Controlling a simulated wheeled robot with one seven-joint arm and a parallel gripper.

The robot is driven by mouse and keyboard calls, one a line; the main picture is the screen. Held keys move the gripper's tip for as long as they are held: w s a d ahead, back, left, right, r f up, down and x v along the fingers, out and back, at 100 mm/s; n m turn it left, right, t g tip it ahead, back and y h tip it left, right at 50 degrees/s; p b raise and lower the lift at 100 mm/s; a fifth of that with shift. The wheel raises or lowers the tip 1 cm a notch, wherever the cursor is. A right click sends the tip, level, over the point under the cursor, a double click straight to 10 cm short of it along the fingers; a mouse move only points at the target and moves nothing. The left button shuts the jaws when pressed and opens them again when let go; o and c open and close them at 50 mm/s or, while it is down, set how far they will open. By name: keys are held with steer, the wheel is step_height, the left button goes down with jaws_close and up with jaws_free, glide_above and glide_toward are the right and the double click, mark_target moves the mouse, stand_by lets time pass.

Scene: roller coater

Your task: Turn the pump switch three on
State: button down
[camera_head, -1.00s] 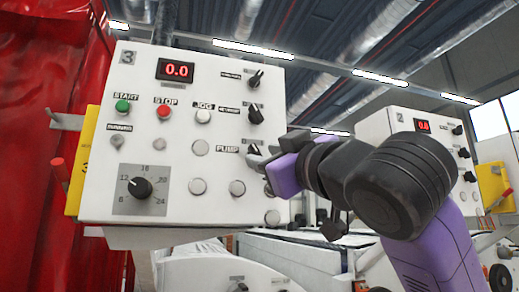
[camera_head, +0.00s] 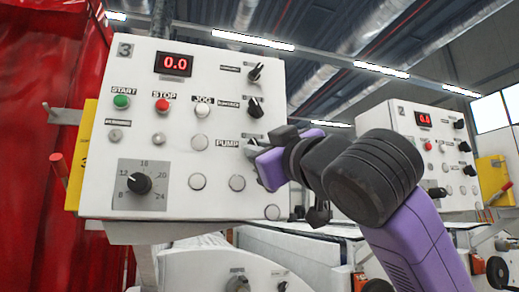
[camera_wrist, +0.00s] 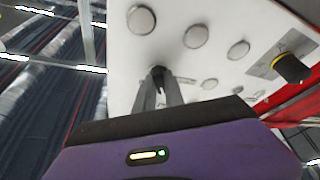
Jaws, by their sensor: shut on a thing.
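The white control panel marked 3 (camera_head: 90,185) faces me at the left in the head view. Its PUMP label (camera_head: 228,143) is at the right side, below two black rotary switches. The pump switch beside that label is mostly hidden by my gripper (camera_head: 256,150) in the head view. In the wrist view, a small dark knob (camera_wrist: 158,73) sits between the fingertips of my gripper (camera_wrist: 160,85), which is shut on it. Which way the knob points is hard to tell.
Two black switches (camera_head: 254,107) sit just above my gripper, and a round button (camera_head: 237,183) sits below left. A second panel marked 2 (camera_head: 385,120) stands behind my arm at the right. A red curtain (camera_head: 40,130) hangs at the left.

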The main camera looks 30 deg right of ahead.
steer(key=shift+a+m+g+h+b, duration=0.1)
steer(key=shift+m+g+h+b, duration=0.4)
steer(key=shift+m+h, duration=1.65)
steer(key=shift+a+m+g+h+b, duration=0.2)
steer(key=shift+m+h+b, duration=0.55)
steer(key=shift+m, duration=2.9)
steer(key=shift+d+m+g+h+b, duration=0.1)
steer(key=shift+m+g+h+b, duration=0.65)
steer(key=shift+m, duration=2.15)
steer(key=shift+t+h, duration=0.25)
steer(key=shift+h, duration=0.4)
steer(key=c, duration=1.4)
jaws_free()
steer(key=shift+c, duration=0.2)
